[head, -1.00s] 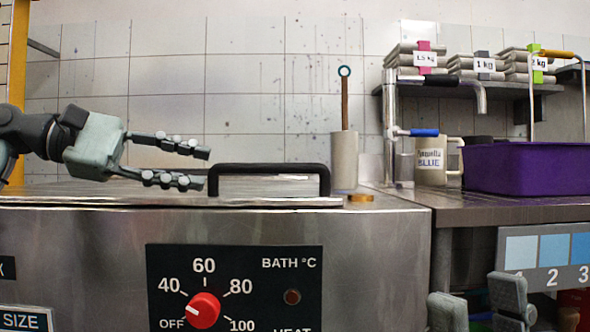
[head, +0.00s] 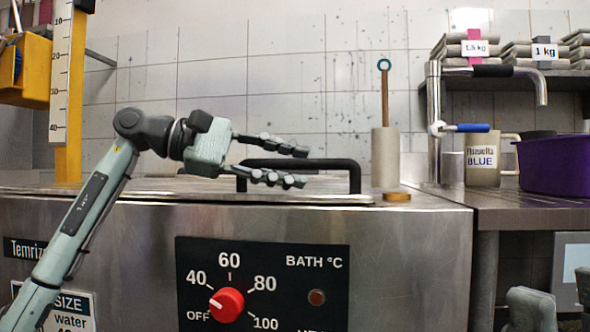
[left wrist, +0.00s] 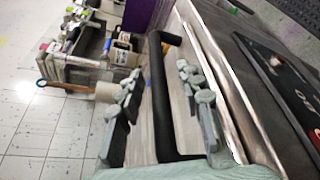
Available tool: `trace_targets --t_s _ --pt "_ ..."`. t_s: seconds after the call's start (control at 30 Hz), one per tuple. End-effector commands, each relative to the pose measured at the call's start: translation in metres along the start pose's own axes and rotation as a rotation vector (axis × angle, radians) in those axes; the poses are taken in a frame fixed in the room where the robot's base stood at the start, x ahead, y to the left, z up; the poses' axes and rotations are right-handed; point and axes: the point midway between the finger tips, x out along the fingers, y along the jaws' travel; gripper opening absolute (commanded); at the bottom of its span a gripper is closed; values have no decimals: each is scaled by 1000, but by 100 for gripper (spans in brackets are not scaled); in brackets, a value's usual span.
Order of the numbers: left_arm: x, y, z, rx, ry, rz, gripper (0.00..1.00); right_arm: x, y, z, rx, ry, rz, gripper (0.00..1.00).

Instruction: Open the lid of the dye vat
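The steel dye vat (head: 410,260) fills the front. Its flat lid (head: 330,199) lies shut on top. The lid's black bar handle (head: 354,175) stands up from it. My left gripper (head: 302,166) is open at the handle. One finger shows above and behind the bar, the other in front of it. In the left wrist view the handle (left wrist: 160,100) runs between the two spread fingers (left wrist: 160,95), with gaps beside it. My right gripper (head: 558,298) shows only partly at the bottom right, its fingers apart and empty.
A grey cylinder with a stick (head: 385,155) and a small brass disc (head: 397,196) are right of the handle. A tap (head: 434,120), a mug (head: 483,160) and a purple tub (head: 560,165) stand farther right. A yellow post with a scale (head: 62,100) rises at left.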

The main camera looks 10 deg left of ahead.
Motion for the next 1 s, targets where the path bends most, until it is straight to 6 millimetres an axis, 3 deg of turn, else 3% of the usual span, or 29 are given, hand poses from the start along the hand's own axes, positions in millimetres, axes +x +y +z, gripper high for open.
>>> trace_targets --t_s 0.37,0.67,1.0 --pt "10 0 0 0 0 1 36 0 0 0 -1 2 -4 40" --pt "9 0 0 0 0 1 1 0 0 0 -2 2 -5 40" --pt "9 0 0 0 0 0 0 1 0 0 -2 3 -5 40"
